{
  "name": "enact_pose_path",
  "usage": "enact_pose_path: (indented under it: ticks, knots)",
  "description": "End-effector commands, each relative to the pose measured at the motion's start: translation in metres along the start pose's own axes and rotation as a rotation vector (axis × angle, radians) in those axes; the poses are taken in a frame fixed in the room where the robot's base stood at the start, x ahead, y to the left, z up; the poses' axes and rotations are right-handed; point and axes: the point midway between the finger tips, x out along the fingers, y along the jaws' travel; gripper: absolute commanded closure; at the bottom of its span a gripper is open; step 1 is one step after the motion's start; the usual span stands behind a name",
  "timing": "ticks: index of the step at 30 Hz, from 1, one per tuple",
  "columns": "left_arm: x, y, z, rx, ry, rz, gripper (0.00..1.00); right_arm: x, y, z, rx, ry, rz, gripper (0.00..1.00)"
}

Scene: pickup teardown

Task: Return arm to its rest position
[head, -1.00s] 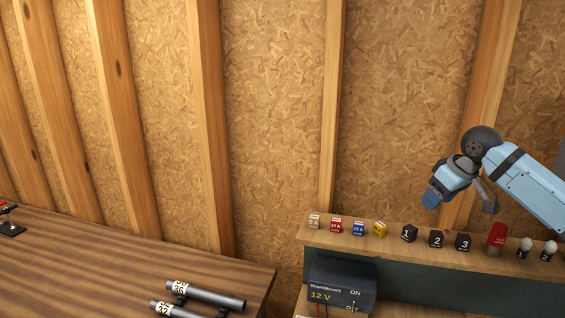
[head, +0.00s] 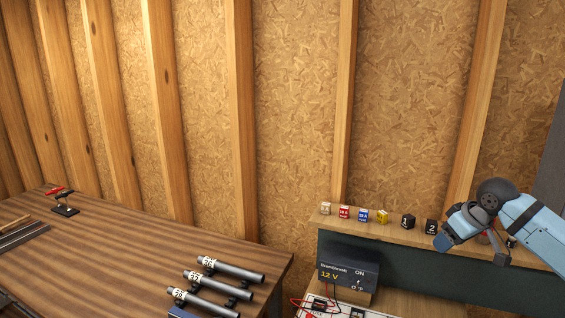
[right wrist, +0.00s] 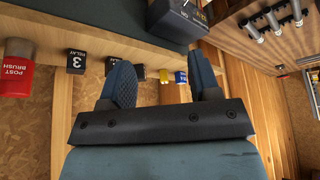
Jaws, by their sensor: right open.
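My right arm comes in from the right in the head view, and its blue right gripper (head: 470,243) hangs in front of the shelf, over its right part. In the right wrist view the two blue fingers of this gripper (right wrist: 164,85) stand apart with nothing between them. The gripper hides part of the row of small things on the shelf, near the black block marked 2 (head: 432,227). My left gripper is not in view.
A shelf (head: 330,222) carries several small coloured blocks; a red post brush (right wrist: 15,75) shows in the wrist view. A 12 V power box (head: 335,275) stands under it. A wooden table (head: 120,250) at left holds several numbered tubes (head: 218,283) and a red-and-black stand (head: 64,205).

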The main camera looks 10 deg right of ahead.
Motion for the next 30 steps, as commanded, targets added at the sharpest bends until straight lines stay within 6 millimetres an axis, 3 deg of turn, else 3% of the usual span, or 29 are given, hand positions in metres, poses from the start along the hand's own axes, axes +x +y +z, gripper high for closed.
enact_pose_path:
  ticks: [1, 5, 8, 12, 15, 19, 24, 30]
  knots:
    - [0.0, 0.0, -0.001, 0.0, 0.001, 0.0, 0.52, 0.025, -0.014, 0.007, -0.009, 0.009, -0.015, 0.43]
    - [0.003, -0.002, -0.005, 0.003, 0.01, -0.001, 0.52, 0.085, -0.05, 0.028, -0.033, 0.061, -0.035, 0.43]
    - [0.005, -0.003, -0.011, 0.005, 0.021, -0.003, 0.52, 0.136, -0.089, 0.055, -0.046, 0.114, -0.059, 0.43]
    - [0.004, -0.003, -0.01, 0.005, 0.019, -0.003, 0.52, 0.199, -0.154, 0.108, -0.051, 0.213, -0.086, 0.43]
    - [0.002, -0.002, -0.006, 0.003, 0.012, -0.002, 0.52, 0.229, -0.201, 0.15, -0.042, 0.285, -0.097, 0.43]
    - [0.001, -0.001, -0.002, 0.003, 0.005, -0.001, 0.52, 0.249, -0.258, 0.207, -0.02, 0.375, -0.093, 0.43]
    - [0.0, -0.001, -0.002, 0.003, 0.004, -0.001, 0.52, 0.249, -0.317, 0.274, 0.009, 0.472, -0.056, 0.43]
    - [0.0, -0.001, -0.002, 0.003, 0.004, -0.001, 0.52, 0.236, -0.352, 0.317, 0.018, 0.534, -0.008, 0.43]
